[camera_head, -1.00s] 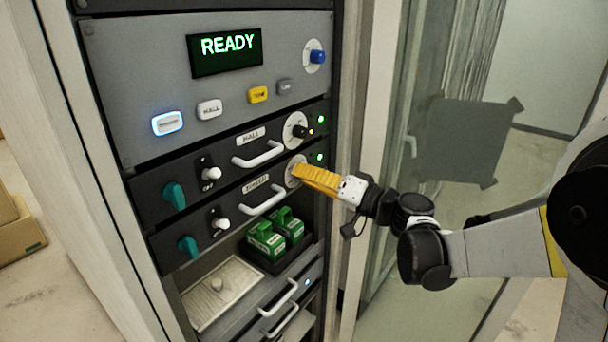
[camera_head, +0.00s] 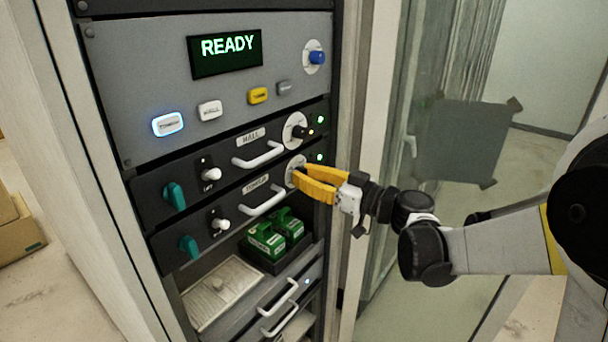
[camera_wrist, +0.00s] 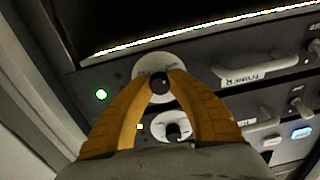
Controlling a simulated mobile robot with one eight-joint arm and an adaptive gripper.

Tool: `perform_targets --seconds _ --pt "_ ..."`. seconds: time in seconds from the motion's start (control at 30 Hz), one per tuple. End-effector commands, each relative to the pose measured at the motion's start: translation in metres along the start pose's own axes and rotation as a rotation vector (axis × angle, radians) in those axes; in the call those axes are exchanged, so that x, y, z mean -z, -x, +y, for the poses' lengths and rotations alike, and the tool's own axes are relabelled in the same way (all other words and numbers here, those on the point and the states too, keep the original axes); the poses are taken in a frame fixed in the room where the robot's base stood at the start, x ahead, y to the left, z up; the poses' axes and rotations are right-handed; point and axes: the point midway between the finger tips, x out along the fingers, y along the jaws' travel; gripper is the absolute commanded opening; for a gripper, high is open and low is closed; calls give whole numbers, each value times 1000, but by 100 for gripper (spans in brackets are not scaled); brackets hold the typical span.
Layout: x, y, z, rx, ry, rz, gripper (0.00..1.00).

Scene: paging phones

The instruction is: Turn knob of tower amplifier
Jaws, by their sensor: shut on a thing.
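The tower amplifier (camera_head: 233,208) is the lower of two black rack units, with a TOWER label above its white handle. It also shows upside down in the wrist view, with its label (camera_wrist: 243,78). Its black round knob (camera_wrist: 160,85) sits on a white dial (camera_wrist: 152,63) at the right end of the unit. My gripper (camera_head: 295,174) has yellow fingers and reaches in from the right. In the wrist view its fingertips (camera_wrist: 162,82) are shut on the knob from both sides. In the head view the fingers mostly hide the knob.
The HALL amplifier's knob (camera_head: 299,131) is just above; in the wrist view it shows between my fingers (camera_wrist: 174,130). White handles (camera_head: 264,200) stick out nearby. A READY display (camera_head: 227,52) is on top. Green battery-like blocks (camera_head: 267,240) sit below. A glass door is right.

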Motion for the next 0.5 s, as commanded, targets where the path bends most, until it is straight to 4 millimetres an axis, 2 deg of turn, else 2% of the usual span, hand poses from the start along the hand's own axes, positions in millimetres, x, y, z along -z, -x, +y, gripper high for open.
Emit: perform_targets --seconds 0.5 --pt "-2 0 -1 1 69 -6 0"
